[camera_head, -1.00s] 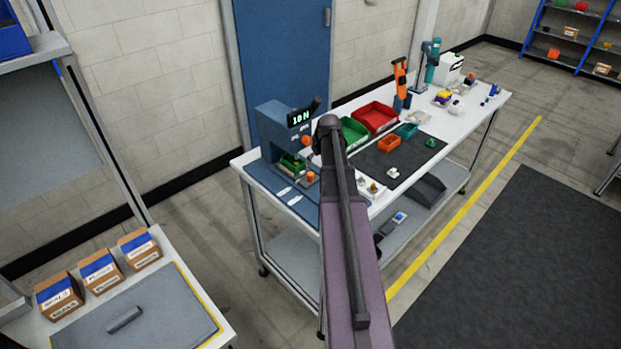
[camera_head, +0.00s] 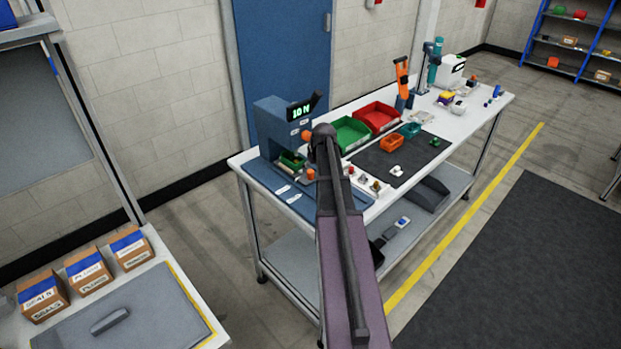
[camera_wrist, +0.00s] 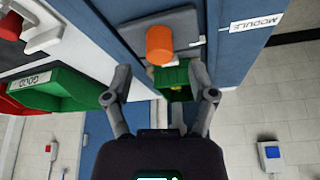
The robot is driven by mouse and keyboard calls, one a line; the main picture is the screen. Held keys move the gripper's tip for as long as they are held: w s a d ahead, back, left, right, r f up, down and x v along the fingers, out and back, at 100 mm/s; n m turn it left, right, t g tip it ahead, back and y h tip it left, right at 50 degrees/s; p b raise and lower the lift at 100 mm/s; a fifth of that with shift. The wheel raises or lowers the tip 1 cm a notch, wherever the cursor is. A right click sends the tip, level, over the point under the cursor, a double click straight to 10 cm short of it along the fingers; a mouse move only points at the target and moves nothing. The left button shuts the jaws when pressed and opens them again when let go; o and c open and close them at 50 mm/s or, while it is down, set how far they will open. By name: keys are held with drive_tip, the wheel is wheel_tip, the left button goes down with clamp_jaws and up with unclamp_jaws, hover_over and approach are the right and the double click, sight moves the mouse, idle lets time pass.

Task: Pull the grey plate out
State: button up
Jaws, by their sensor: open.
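A grey plate (camera_wrist: 185,22) shows at the top of the wrist view, on the blue fixture base. An upright orange knob (camera_wrist: 160,45) stands by its edge and overlaps it in this view. My gripper (camera_wrist: 160,84) is open, its two fingers spread below the knob in the picture. In the head view the blue fixture (camera_head: 268,125) with a "10 N" display stands at the bench's left end. My arm hides my gripper there.
A green bin (camera_head: 350,131) and a red bin (camera_head: 378,117) stand right of the fixture, behind a dark mat (camera_head: 385,165). Small parts sit on the bench. A side table with cartons (camera_head: 90,272) is at lower left. The wall is behind the bench.

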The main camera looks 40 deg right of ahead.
sight(311, 172)
drive_tip(key=shift+b+x, duration=1.6)
drive_tip(key=shift+x, duration=0.4)
drive_tip(key=shift+c, duration=0.2)
clamp_jaws()
